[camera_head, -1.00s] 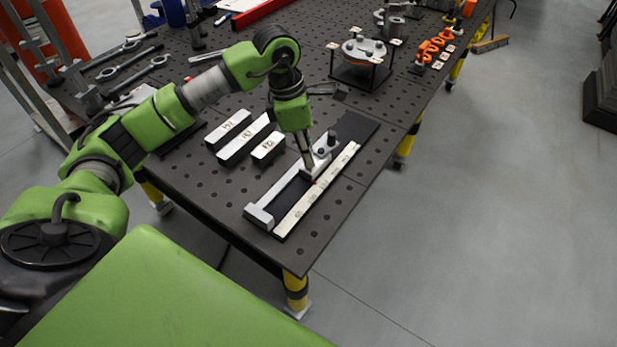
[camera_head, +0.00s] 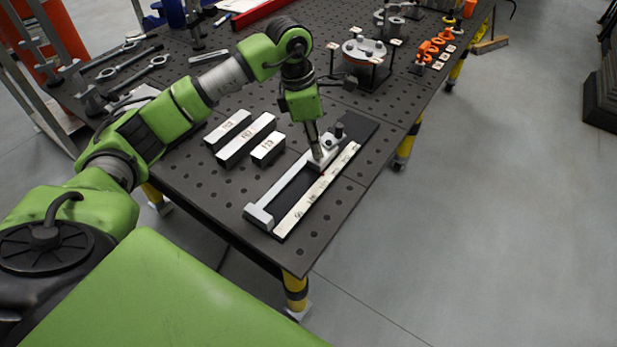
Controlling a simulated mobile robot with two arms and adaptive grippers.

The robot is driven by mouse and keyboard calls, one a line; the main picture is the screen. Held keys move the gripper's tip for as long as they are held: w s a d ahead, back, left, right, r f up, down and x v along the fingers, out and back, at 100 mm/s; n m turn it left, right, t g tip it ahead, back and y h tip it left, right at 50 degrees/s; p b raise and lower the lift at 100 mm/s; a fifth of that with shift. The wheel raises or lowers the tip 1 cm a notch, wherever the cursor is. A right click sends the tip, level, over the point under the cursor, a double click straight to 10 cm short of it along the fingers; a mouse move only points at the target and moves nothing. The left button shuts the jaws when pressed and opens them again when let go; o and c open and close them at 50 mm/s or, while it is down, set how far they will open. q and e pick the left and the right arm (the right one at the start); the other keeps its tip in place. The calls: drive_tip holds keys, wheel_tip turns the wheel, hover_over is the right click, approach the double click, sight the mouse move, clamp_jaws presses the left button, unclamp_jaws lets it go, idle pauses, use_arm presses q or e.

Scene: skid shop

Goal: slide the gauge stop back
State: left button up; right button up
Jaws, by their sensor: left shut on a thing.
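The gauge stop (camera_head: 328,152) is a small grey block with a dark knob, riding on the grey rail of a gauge. The gauge has a black base (camera_head: 360,126), a grey end block (camera_head: 259,216) at its near end and a white marked scale (camera_head: 300,208) along its right side. My left gripper (camera_head: 317,157) points down at the stop, shut on it; its fingertips are small in the view and partly hide the stop. A small red mark shows beside the stop at the scale. My right gripper is not in the view.
Several labelled bar blocks (camera_head: 246,141) lie left of the gauge on the perforated black table (camera_head: 330,236). A round fixture (camera_head: 364,52) stands behind it, with orange clamps (camera_head: 433,46) at the back right. The table's near corner is clear.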

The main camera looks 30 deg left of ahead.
sight(326, 151)
use_arm(q)
drive_tip(key=shift+w, duration=0.15)
drive_tip(key=shift+w+d, duration=0.15)
drive_tip(key=shift+w, duration=1.25)
drive_tip(key=o, duration=0.9)
drive_tip(key=shift+o, duration=1.2)
drive_tip(key=shift+s+a+r+p, duration=0.15)
drive_tip(key=shift+r+p, duration=0.25)
drive_tip(key=shift+r, duration=0.4)
drive_tip(key=shift+s+a+r+p, duration=0.15)
drive_tip(key=shift+r+p, duration=0.2)
drive_tip(key=shift+r, duration=0.4)
drive_tip(key=shift+r+p, duration=1.2)
drive_tip(key=shift+r, duration=0.7)
